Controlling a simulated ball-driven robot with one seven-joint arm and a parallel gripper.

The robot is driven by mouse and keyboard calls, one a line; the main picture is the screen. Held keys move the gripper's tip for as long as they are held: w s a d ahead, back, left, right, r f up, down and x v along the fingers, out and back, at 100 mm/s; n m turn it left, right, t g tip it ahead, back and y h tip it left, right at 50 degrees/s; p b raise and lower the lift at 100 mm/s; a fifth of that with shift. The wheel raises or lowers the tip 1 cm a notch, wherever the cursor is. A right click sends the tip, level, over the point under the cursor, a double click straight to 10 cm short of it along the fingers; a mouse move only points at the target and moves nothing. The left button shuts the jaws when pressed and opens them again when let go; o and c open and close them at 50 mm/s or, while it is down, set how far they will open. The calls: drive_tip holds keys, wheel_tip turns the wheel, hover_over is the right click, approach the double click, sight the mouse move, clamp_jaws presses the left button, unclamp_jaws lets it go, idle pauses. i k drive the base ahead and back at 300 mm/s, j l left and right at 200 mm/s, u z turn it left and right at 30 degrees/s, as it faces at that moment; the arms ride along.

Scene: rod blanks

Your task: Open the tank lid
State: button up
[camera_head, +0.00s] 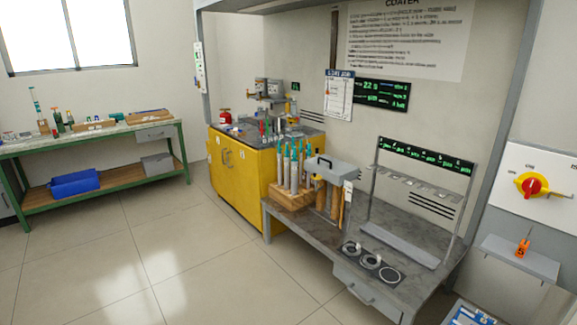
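No part is clearly marked as the tank or its lid. My gripper is not in view.
A wooden block (292,197) holds several upright rods on the grey bench (315,228). A metal rack (412,190) stands to its right. A yellow cabinet (240,165) and a green-framed table (95,140) are at left. The tiled floor (150,240) in front is clear.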

sight(337, 171)
drive_tip(key=i+u, duration=0.35)
drive_tip(key=i, duration=1.55)
